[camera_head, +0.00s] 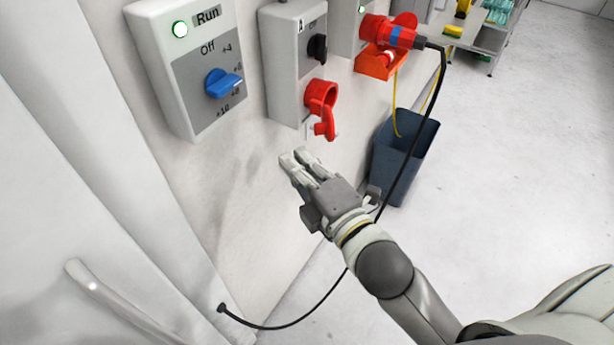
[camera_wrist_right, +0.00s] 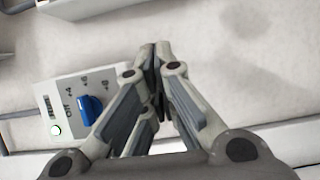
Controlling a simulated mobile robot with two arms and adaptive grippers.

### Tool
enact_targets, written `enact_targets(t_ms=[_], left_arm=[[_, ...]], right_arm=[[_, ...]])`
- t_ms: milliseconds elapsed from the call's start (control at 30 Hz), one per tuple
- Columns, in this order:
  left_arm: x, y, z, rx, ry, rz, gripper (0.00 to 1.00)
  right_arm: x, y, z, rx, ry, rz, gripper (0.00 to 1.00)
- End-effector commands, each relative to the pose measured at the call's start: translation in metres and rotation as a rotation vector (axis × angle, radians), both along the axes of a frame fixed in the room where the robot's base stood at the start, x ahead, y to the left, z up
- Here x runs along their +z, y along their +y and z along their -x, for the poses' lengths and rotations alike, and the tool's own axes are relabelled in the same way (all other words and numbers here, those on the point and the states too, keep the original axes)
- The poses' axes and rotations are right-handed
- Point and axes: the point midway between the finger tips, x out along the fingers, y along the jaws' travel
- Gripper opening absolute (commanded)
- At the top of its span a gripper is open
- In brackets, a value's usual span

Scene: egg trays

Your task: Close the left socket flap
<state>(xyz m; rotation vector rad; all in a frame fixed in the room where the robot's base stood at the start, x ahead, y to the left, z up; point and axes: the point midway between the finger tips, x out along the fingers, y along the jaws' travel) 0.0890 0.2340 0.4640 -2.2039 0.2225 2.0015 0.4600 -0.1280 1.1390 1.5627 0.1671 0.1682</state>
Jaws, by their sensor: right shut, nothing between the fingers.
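The left socket (camera_head: 318,95) is red and sits low on the middle grey wall box. Its red flap (camera_head: 325,129) hangs open below and in front of the socket mouth. My right gripper (camera_head: 294,158) is shut and empty, below and slightly left of the flap, apart from it. In the right wrist view the closed fingertips (camera_wrist_right: 159,52) point at bare wall; the left socket and flap cannot be made out there. My left gripper is not in view.
A box with a blue knob (camera_head: 223,83) is at left; it also shows in the wrist view (camera_wrist_right: 75,108). At right, a red plug (camera_head: 385,32) with a black cable (camera_head: 438,85) sits in another socket. A dark bin (camera_head: 403,155) stands below. Floor at right is clear.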

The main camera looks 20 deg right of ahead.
Motion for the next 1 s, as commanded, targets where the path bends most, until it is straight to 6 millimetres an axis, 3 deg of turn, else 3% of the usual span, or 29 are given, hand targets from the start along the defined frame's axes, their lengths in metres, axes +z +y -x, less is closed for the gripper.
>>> enact_targets(t_ms=[300, 400, 600, 1000], left_arm=[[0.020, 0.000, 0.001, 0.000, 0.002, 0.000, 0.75], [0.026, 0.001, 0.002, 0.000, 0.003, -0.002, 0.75], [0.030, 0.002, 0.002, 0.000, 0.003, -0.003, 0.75], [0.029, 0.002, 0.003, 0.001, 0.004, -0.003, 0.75]], right_arm=[[0.003, 0.007, -0.053, -0.002, 0.003, 0.003, 0.00], [0.002, -0.010, -0.049, -0.001, 0.003, 0.003, 0.00], [0.000, -0.026, -0.047, 0.000, 0.002, -0.001, 0.00], [0.000, -0.029, -0.046, 0.001, 0.001, -0.001, 0.00]])
